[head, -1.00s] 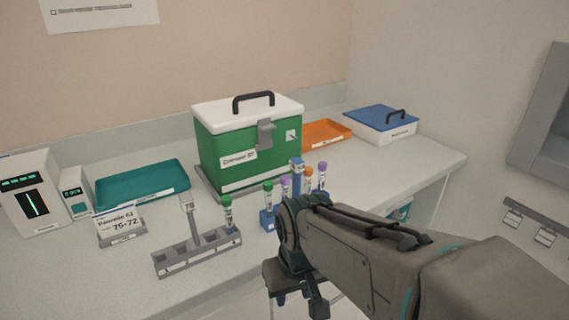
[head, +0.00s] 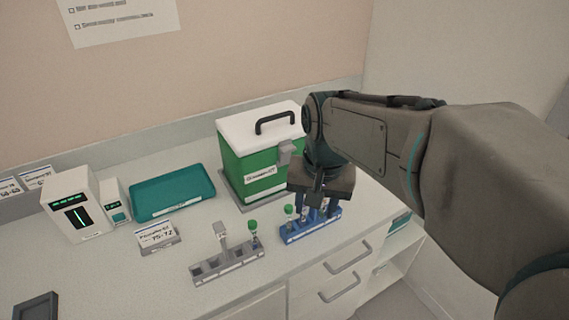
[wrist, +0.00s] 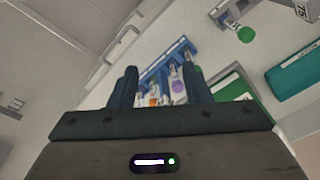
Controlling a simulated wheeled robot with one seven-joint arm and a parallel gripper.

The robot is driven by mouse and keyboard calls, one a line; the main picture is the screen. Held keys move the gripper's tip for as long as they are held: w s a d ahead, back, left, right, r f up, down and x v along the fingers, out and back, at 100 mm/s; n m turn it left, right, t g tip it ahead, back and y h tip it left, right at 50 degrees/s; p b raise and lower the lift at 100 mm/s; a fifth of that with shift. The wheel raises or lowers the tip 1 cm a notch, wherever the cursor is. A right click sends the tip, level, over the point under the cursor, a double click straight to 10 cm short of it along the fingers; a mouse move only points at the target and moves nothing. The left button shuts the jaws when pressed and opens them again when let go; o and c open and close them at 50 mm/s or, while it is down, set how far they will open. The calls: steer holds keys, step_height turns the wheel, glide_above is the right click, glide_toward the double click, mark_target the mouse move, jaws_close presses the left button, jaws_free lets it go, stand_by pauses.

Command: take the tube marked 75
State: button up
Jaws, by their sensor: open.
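My gripper (head: 318,203) is open and hangs over the blue rack (head: 296,238) at the counter's front edge. In the wrist view my gripper's fingers (wrist: 160,88) stand on either side of several tubes in that rack. An orange-capped tube (wrist: 153,101) and a purple-capped tube (wrist: 178,86) show between the fingers. A green-capped tube (head: 289,214) stands in the blue rack's left end. Another green-capped tube (head: 254,236) stands in the grey rack (head: 228,268).
A green box (head: 240,178) with a white handled lid stands close behind the blue rack. A teal tray (head: 172,196), a placard (head: 157,237) and a white device (head: 72,207) stand to the left. Drawers (head: 335,280) lie below the front edge. The counter's left front is mostly clear.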

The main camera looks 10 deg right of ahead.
mark_target(303, 216)
steer(key=w+r+m+g, duration=0.1)
steer(key=w+r+m, duration=0.3)
steer(key=w+m, duration=0.35)
steer(key=shift+n, duration=0.25)
steer(key=f, duration=0.9)
steer(key=w+f, duration=0.1)
steer(key=f, duration=0.3)
steer(key=shift+d+f, duration=0.2)
steer(key=shift+f, duration=0.05)
steer(key=shift+c, duration=0.3)
steer(key=c, duration=0.8)
